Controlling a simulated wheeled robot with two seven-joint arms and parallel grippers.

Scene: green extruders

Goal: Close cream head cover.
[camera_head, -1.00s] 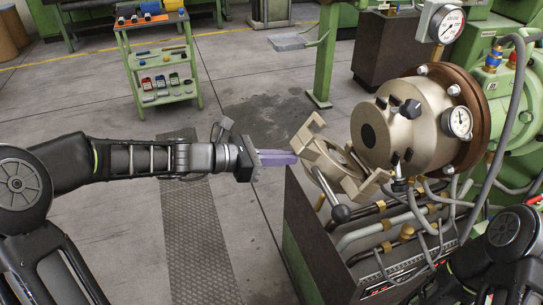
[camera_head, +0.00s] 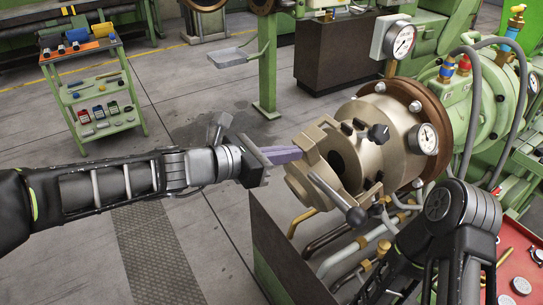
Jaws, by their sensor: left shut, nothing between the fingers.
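The cream head cover (camera_head: 304,178) is a notched, thick plate with a black ball-ended handle (camera_head: 340,197). It stands on the left side of the cream extruder head (camera_head: 372,158), partly overlapping its front face. The head's dark round opening (camera_head: 337,165) still shows behind the cover, so the cover stands at least partly open. My left gripper (camera_head: 283,155) is shut and empty, with its purple fingers at the cover's upper left edge. I cannot tell whether they touch it. My right arm shows at the lower right; its gripper is out of view.
A pressure gauge (camera_head: 401,40) and a smaller dial (camera_head: 427,138) sit by the head. Pipes (camera_head: 345,252) and hoses run below and right. A green tool cart (camera_head: 98,95) stands at the far left. The floor between is clear.

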